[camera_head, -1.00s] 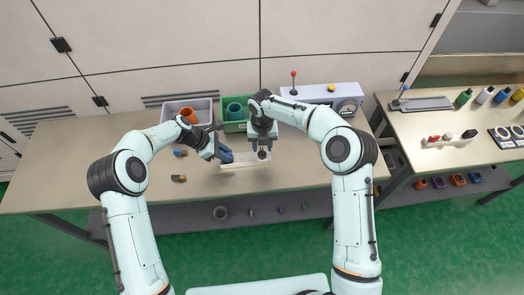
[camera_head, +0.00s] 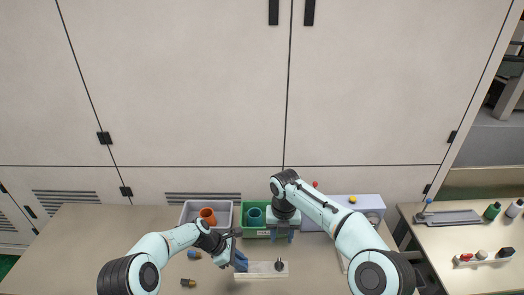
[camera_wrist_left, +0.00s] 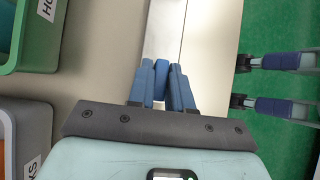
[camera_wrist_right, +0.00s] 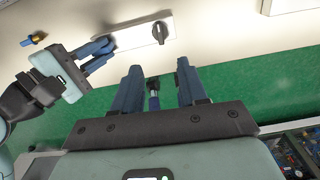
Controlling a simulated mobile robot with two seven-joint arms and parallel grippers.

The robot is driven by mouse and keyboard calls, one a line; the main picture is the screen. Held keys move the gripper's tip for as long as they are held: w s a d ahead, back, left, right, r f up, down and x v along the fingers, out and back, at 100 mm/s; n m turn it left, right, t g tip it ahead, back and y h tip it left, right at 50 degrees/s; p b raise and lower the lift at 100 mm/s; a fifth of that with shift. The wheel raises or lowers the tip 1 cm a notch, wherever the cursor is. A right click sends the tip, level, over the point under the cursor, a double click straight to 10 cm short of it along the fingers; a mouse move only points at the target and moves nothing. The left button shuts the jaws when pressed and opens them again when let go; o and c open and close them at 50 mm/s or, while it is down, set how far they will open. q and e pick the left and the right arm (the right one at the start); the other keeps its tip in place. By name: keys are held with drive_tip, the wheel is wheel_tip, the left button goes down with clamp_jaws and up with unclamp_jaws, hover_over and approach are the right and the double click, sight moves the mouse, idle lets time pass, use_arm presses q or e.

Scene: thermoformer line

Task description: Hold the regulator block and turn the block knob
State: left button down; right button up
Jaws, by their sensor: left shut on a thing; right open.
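The regulator block (camera_head: 250,272) is a long pale bar on the bench, with a dark block knob (camera_head: 280,264) standing near its right end. In the right wrist view the knob (camera_wrist_right: 160,32) shows clear and untouched. My left gripper (camera_head: 240,262) is shut at the block's left end. In the left wrist view its blue fingers (camera_wrist_left: 161,82) are close together around a narrow blue piece, with the pale bar (camera_wrist_left: 164,28) beyond. My right gripper (camera_head: 281,238) is open and empty, apart from the knob. Its spread fingers (camera_wrist_right: 157,92) show in the right wrist view.
A grey bin (camera_head: 183,216) with an orange cup and a green bin (camera_head: 247,218) with a teal cup stand behind the block. Small fittings (camera_head: 188,283) lie to the left.

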drive_tip(key=shift+r, duration=2.75)
use_arm(q)
drive_tip(key=c, duration=1)
unclamp_jaws()
drive_tip(key=shift+o, duration=0.2)
drive_tip(key=a+r, duration=0.3)
drive_tip(key=r, duration=0.6)
drive_tip(key=a+r, duration=0.4)
drive_tip(key=r, duration=0.4)
drive_tip(key=shift+r, duration=0.35)
drive_tip(key=shift+a, duration=0.1)
